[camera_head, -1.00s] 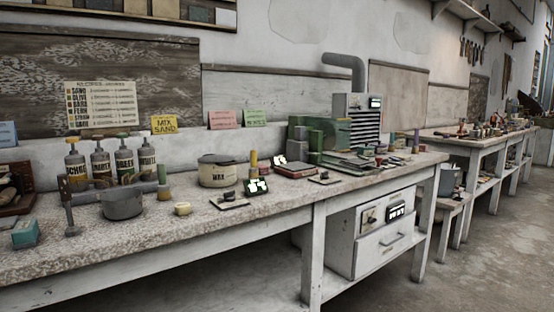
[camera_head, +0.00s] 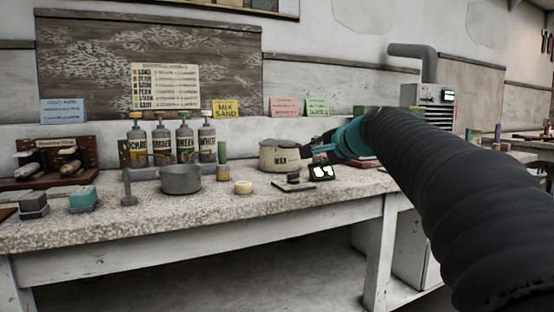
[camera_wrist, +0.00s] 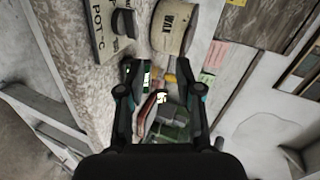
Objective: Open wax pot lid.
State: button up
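The wax pot (camera_head: 279,160) is a cream, round pot labelled WAX on the bench, with its dark-edged lid (camera_head: 283,143) on top. My gripper (camera_head: 316,149) reaches in from the right and appears just right of the pot in the head view. In the wrist view my gripper (camera_wrist: 159,82) has its two fingers spread with nothing between them. The pot lies beyond the fingertips, apart from them.
A small display (camera_head: 321,172) and a dark switch plate (camera_head: 293,185) are in front of the pot. A vented machine (camera_head: 432,100) is behind my arm.

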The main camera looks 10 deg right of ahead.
aim_at(295, 146)
jog(key=shift+m+t, duration=0.6)
jog(key=shift+m, duration=0.3)
jog(key=w, duration=0.5)
jog(key=w+a, duration=0.1)
jog(key=w, duration=0.5)
jog(key=w+a+p, duration=0.1)
jog(key=w, duration=0.5)
jog(key=shift+f, duration=0.25)
grip_shut()
